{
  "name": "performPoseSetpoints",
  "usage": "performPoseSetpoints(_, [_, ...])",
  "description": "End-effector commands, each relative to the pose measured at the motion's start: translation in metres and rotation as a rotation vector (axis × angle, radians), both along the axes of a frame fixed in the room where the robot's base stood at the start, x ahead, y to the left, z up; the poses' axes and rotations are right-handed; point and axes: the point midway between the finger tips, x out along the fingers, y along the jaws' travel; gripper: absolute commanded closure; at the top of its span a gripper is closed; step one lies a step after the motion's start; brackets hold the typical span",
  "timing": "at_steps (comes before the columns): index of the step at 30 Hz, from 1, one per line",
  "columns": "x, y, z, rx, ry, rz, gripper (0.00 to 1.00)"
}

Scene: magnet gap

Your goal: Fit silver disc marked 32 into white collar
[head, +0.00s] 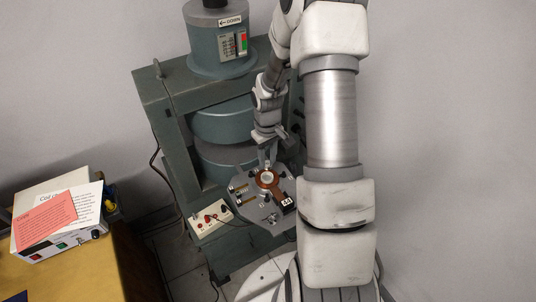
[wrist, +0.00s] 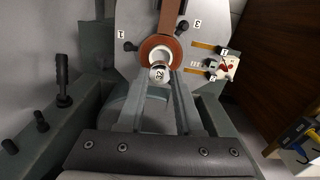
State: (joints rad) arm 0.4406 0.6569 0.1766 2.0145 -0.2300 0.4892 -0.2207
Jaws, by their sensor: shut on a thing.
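The silver disc marked 32 (wrist: 160,74) shows between the fingertips of my gripper (wrist: 160,80) in the wrist view. My gripper is shut on it. The white collar (wrist: 159,55) is a pale ring inside a copper-brown coil ring (wrist: 147,48). In the wrist view the disc overlaps the collar's near edge; I cannot tell whether they touch. In the head view my gripper (head: 268,158) is just above and behind the coil ring (head: 275,189), and the collar (head: 266,177) shows at its centre. The disc is not distinct there.
The ring sits on a grey plate (head: 248,207) with small posts, numbered labels and brass strips. A green magnet frame (head: 160,100) with round poles stands close behind and left of my gripper. A switch box (head: 211,219) is at the plate's left. A yellow table (head: 85,265) stands at left.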

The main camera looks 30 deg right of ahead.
Motion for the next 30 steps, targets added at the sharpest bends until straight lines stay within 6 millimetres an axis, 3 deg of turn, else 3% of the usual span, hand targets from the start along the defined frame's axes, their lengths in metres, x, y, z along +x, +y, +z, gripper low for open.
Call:
performPoseSetpoints(11, [0.000, 0.001, -0.003, -0.001, 0.000, 0.008, 1.00])
performPoseSetpoints(30, [0.000, 0.001, -0.043, -0.001, -0.001, 0.007, 1.00])
